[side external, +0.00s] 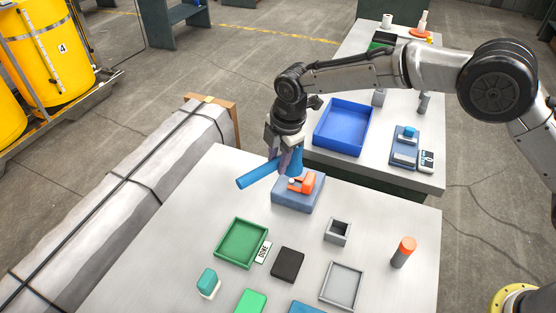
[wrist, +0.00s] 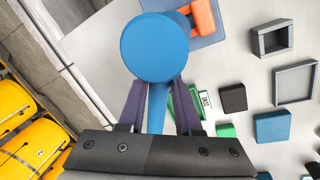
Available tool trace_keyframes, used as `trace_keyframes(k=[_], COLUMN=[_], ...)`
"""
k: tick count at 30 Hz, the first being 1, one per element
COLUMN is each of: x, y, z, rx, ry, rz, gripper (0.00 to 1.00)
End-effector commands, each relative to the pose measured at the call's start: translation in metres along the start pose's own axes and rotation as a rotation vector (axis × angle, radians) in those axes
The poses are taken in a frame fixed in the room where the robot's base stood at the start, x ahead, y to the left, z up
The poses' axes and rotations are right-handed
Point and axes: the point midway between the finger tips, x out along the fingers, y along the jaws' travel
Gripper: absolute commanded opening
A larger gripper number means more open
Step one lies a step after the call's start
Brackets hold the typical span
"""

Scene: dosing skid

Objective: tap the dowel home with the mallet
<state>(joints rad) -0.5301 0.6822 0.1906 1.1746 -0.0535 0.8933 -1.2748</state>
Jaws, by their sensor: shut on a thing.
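The blue mallet (side external: 258,175) is held in my gripper (side external: 291,160), its handle reaching out to the left in the side view. In the wrist view its round head face (wrist: 155,45) fills the upper middle, and the fingers (wrist: 160,92) are shut on the handle. The mallet is just left of and above a blue-grey block (side external: 298,202) that carries an orange fixture (side external: 306,183). A small pale piece (side external: 292,181) shows at the fixture's left side; I cannot tell whether it is the dowel. The mallet head partly hides the block and fixture in the wrist view.
A green tray (side external: 220,250), a black block (side external: 288,264), a grey square box (side external: 337,232), a grey tray (side external: 325,295) and an orange-topped grey cylinder (side external: 401,258) stand on the near table. A blue bin (side external: 318,145) is on the table behind.

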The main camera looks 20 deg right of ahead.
Motion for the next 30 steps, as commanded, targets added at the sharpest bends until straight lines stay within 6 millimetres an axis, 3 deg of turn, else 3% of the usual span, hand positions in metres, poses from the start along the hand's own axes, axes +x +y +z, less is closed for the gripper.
trace_keyframes(k=[13, 16, 21, 30], x=[-0.009, 0.002, 0.044, 0.033], y=[0.003, -0.001, -0.009, -0.005], z=[0.0, 0.001, 0.001, 0.001], rx=[0.0, 0.001, 0.001, 0.001], ry=[0.022, 0.021, 0.021, 0.023], rz=[0.021, 0.016, 0.015, 0.022], gripper=[0.0, 0.0, 0.0, 0.0])
